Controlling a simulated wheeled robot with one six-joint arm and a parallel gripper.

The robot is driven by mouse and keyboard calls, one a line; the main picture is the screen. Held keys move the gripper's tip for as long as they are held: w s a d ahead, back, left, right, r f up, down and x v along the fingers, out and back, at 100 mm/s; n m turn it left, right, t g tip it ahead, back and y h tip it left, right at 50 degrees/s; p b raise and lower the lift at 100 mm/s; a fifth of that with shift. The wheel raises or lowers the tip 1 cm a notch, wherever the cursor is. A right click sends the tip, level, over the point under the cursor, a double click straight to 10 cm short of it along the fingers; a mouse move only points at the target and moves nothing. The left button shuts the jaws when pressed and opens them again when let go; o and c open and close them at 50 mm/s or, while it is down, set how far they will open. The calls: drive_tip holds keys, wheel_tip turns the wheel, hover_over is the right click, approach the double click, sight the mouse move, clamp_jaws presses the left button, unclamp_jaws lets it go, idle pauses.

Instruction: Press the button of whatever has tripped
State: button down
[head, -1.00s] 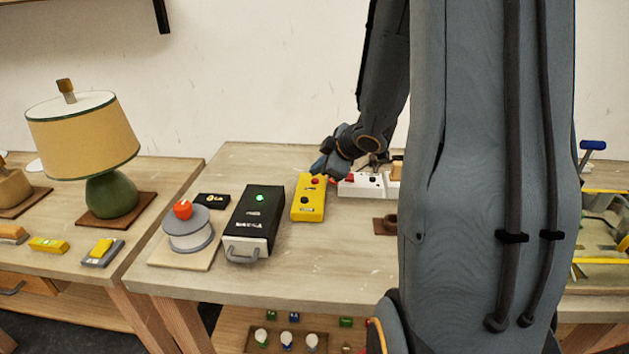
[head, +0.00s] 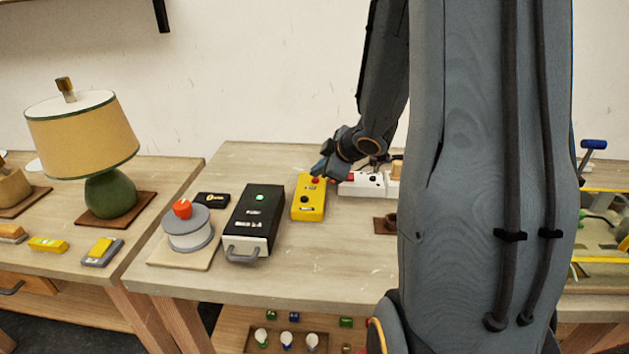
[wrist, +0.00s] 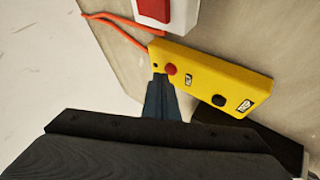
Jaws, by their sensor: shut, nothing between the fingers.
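A yellow box (head: 309,203) stands on the table with a red button (head: 315,181) at its far end and a dark round button nearer the front. In the wrist view the yellow box (wrist: 215,80) shows its red button (wrist: 171,69), a black button (wrist: 219,100) and small labels. My gripper (head: 320,170) is shut and empty, its tip at the far end of the box, close to the red button. In the wrist view my gripper's tip (wrist: 160,78) is just beside the red button; I cannot tell whether they touch.
A black box (head: 254,218) with a lit green light is left of the yellow box. A white power strip (head: 362,184) with a red switch (wrist: 154,9) lies right.

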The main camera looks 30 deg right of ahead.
drive_tip(key=shift+f, duration=0.4)
idle(0.7)
idle(0.3)
drive_tip(key=shift+r+p, duration=0.75)
drive_tip(key=shift+r, duration=0.05)
wheel_tip(320, 180, up, 5)
drive_tip(key=p, duration=0.5)
idle(0.8)
